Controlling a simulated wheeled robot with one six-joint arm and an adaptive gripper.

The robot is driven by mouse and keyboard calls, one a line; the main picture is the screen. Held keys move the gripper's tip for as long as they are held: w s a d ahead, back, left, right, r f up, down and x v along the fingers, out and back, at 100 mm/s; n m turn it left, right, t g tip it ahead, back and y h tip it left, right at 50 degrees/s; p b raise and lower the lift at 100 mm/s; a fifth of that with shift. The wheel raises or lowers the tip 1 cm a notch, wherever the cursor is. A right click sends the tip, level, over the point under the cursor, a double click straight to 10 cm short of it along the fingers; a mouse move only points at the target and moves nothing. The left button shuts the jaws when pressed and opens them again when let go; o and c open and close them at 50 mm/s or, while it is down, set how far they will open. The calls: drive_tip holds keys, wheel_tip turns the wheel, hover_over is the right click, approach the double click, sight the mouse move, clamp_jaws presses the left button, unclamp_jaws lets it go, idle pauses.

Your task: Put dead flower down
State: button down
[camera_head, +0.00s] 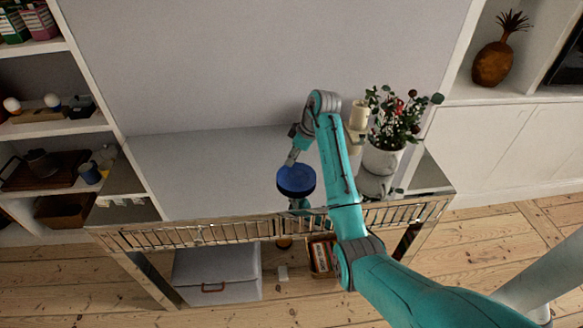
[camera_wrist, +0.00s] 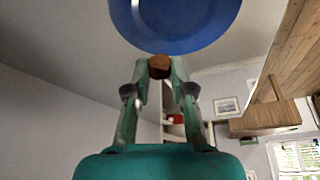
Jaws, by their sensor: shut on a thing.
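My gripper (camera_wrist: 160,75) is shut on a small brown piece (camera_wrist: 160,67), seen between the fingertips in the wrist view. A round blue object (camera_wrist: 185,22) is right beyond it; whether the two are one thing I cannot tell. In the head view the blue object (camera_head: 296,182) is at my gripper (camera_head: 290,162), over the front part of a pale tabletop (camera_head: 190,170). Its height above the top is unclear. Nothing is plainly recognisable as a dead flower; the held piece may be part of it. A leafy plant with red and white blooms (camera_head: 402,118) stands in a white pot (camera_head: 382,160).
A cream candle (camera_head: 359,114) stands beside the plant at the table's right end. A slatted metallic edge (camera_head: 180,235) runs along the table's front. The left and middle tabletop is clear. A grey box (camera_head: 215,270) sits below. Shelves with items flank the left.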

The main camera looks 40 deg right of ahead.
sight(288, 173)
drive_tip(key=shift+f, duration=2.25)
drive_tip(key=shift+f, duration=0.1)
drive_tip(key=c, duration=1.3)
unclamp_jaws()
drive_tip(key=shift+o, duration=0.2)
